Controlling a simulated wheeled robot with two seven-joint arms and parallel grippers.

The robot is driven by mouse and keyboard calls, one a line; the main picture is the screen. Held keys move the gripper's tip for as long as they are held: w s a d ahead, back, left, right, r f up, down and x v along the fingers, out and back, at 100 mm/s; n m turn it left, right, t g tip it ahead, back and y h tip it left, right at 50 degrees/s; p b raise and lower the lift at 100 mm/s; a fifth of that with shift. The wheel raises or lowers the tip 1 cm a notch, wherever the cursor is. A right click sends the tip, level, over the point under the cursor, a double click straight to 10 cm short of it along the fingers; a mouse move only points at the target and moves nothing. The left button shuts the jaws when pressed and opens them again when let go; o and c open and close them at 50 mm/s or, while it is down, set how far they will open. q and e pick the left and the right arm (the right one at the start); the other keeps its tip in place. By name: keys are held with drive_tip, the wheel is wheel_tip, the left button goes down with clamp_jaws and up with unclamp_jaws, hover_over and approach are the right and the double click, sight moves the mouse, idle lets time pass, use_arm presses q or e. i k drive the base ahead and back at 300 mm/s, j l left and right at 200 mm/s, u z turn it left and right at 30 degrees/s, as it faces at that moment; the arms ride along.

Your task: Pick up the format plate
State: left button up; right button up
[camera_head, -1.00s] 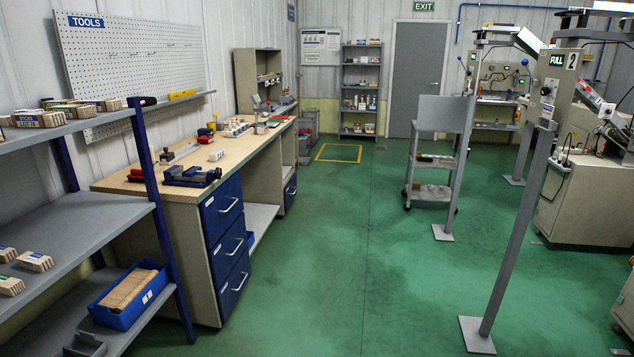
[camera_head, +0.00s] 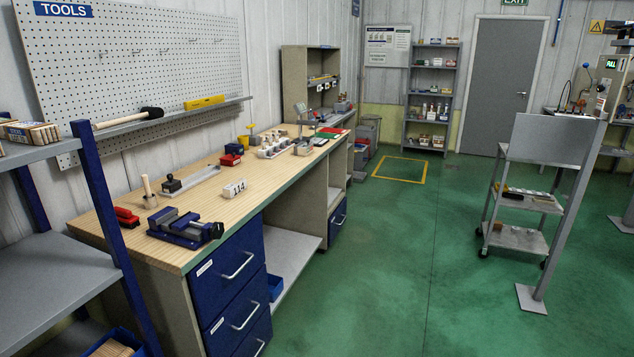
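No part that I can surely tell as the format plate stands out. On the wooden workbench (camera_head: 132,212) lie small parts that are hard to make out at this distance. A flat grey metal piece (camera_head: 196,179) lies near the wall side, with a black-knobbed part (camera_head: 171,184) at its near end. A white block marked with dark digits (camera_head: 234,189) stands near the front edge. A row of small pale blocks (camera_head: 276,146) sits farther along the bench. Neither of my grippers is in view.
A blue vise (camera_head: 184,229) is at the bench's near end, above blue drawers (camera_head: 231,281). A shelf rack (camera_head: 56,278) stands at the near left. A grey cart (camera_head: 520,206) stands at the right. The green floor (camera_head: 400,270) between bench and cart is clear.

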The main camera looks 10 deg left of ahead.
sight(232, 189)
drive_tip(key=i+l+u, duration=0.1)
drive_tip(key=i+u, duration=0.3)
drive_tip(key=i+l+u, duration=0.2)
drive_tip(key=i+u, duration=0.25)
drive_tip(key=i+l+u, duration=0.25)
drive_tip(key=u, duration=0.15)
drive_tip(key=i+l+u, duration=0.25)
drive_tip(key=l+u, duration=0.2)
